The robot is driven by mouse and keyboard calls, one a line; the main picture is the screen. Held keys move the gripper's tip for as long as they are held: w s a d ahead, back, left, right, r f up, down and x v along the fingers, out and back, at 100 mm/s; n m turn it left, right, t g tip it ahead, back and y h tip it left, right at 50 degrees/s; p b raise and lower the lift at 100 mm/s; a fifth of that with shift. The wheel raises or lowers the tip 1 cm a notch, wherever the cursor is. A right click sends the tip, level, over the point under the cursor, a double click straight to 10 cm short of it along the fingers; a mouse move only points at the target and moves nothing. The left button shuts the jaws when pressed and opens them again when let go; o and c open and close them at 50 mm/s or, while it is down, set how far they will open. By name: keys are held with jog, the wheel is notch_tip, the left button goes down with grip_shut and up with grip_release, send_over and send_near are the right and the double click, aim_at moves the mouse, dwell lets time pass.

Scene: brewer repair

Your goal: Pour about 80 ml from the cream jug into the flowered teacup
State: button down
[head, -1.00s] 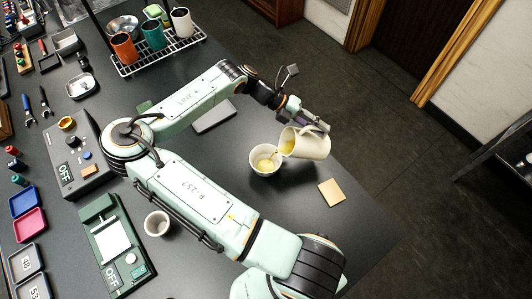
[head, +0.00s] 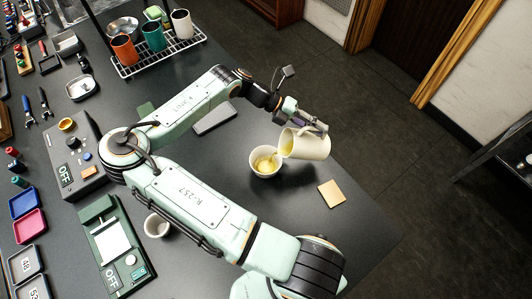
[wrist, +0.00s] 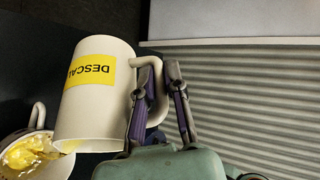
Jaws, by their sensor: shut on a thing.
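The cream jug (head: 311,146) is tipped to the left, its mouth over the right rim of a pale cup with a handle (head: 264,174). Yellow liquid shows at the jug's lip, with a thin stream falling, and in the cup. My gripper (head: 316,123) is shut on the jug's handle and holds the jug above the table. In the wrist view the jug (wrist: 88,118) bears a yellow label with "DESCAL" readable. The cup (wrist: 37,140) shows below its mouth at lower left, handle upward. I cannot make out flowers on the cup.
A tan square (head: 331,194) lies right of the cup. Another pale cup (head: 157,226) stands by a green scale (head: 111,247), partly behind my arm. A grey box reading OFF (head: 83,160) and a rack with several mugs (head: 160,60) stand farther left. The table's right edge is near.

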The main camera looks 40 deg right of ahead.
aim_at(326, 138)
jog(key=shift+w+a+r+g+h+b, duration=0.3)
jog(key=shift+a+r+g+h+b, duration=0.2)
jog(key=shift+a+r+b, duration=0.1)
dwell(0.9)
jog(key=d+f+y, duration=0.1)
jog(key=s+d+f+t+y, duration=0.1)
jog(key=d+f+t+y, duration=0.1)
jog(key=shift+s+f+n, duration=0.25)
jog(key=shift+n, duration=0.05)
jog(key=shift+s+d+f+t+y+p, duration=0.15)
jog(key=shift+d+f+t+y, duration=0.1)
jog(key=shift+f+t+y, duration=0.2)
jog(key=shift+s+d+f+t+y+p, duration=0.1)
jog(key=shift+d+f+t+y+p, duration=0.1)
jog(key=shift+f+t+y, duration=0.2)
dwell(1.0)
jog(key=s+d+f+n+t+y+p, duration=0.2)
jog(key=s+d+f+t+y+p, duration=0.1)
jog(key=y, duration=0.4)
jog(key=shift+d+f+t, duration=0.45)
jog(key=shift+d+f, duration=0.8)
jog(key=shift+d, duration=0.15)
